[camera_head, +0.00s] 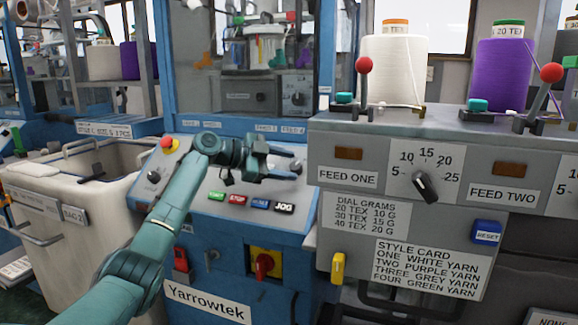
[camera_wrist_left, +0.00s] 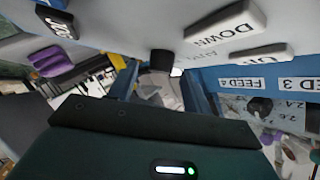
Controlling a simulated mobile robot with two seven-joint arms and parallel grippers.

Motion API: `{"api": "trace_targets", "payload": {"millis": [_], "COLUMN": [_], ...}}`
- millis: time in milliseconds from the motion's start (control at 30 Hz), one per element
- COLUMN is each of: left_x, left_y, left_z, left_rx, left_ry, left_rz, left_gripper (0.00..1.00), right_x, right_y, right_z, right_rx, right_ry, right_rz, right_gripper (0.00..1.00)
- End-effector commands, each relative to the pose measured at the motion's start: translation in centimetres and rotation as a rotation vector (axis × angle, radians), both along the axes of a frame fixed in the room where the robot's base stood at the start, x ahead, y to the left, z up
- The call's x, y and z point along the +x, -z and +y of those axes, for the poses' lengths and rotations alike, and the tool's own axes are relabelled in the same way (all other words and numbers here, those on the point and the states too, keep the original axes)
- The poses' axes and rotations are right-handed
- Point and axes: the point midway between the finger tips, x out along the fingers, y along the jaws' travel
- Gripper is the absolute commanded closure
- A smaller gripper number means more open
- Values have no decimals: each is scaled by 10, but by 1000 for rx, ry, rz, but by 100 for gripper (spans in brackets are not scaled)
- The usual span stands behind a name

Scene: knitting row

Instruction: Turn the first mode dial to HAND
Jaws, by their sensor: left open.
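My left gripper (camera_head: 290,164) is open over the right part of the sloped grey control panel (camera_head: 213,182), its fingers pointing right. In the left wrist view a short black knob (camera_wrist_left: 162,62) shows between the two fingers, with a gap on each side; no grip on it shows. In the head view the fingers largely hide that spot. A small dark dial (camera_head: 153,176) sits at the panel's left end, below the red stop button (camera_head: 167,142). I cannot read HAND or any dial position. My right gripper is not in view.
Coloured buttons, including JOG (camera_head: 284,208), lie on the panel below the gripper. The grey feed box (camera_head: 359,158) stands close to the right of the fingers, with its own black dial (camera_head: 425,187). A pale bin (camera_head: 82,209) stands at left.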

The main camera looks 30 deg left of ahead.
Motion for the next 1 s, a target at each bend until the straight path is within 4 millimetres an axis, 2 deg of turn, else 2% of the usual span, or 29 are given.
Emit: {"api": "trace_targets", "payload": {"millis": [300, 500, 700, 1000], "left_x": [-54, -80, -91, -92], "left_y": [-20, -31, -36, -36], "left_z": [40, 59, 66, 67], "left_rx": [5, 4, 2, 2], "left_ry": [-4, -3, 0, 0], "left_rz": [0, 0, -1, -1], "left_gripper": [51, 51, 51, 51], "right_x": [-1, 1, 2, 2], "right_y": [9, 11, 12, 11], "right_z": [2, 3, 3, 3], "right_rx": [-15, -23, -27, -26], "right_ry": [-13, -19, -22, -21], "right_rz": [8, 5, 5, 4], "right_gripper": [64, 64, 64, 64]}}
